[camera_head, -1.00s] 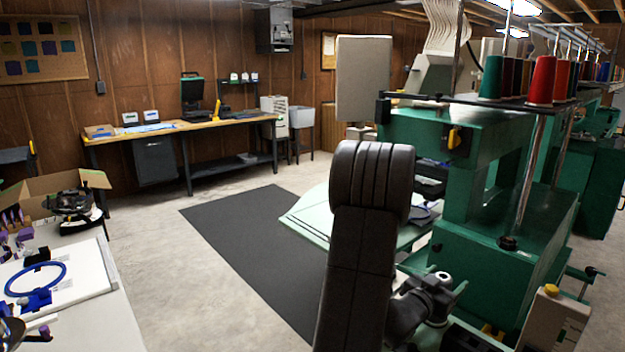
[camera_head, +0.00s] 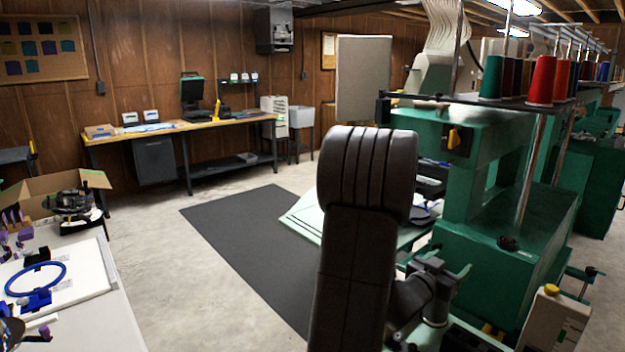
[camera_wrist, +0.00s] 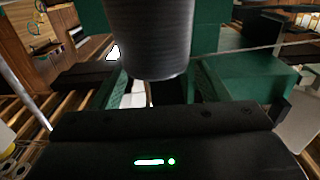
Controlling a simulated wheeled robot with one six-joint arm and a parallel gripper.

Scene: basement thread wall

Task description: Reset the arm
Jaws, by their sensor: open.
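My arm (camera_head: 358,230) stands upright in the right middle of the head view, a thick dark link with a ribbed, rounded top. Its smaller grey wrist joints (camera_head: 432,290) show low behind it, in front of the green machine. My gripper (camera_wrist: 160,138) shows in the wrist view as a wide black housing with a green light across the bottom. Its jaws are open, and I see nothing held. A dark grey cylinder hangs close across the top middle of the wrist view.
The green embroidery machine (camera_head: 500,245) with thread cones (camera_head: 541,80) stands close at the right. A white table (camera_head: 95,315) with a blue hoop (camera_head: 35,280) is at the lower left. A dark mat (camera_head: 245,240) and bare floor lie between. A workbench (camera_head: 180,126) lines the back wall.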

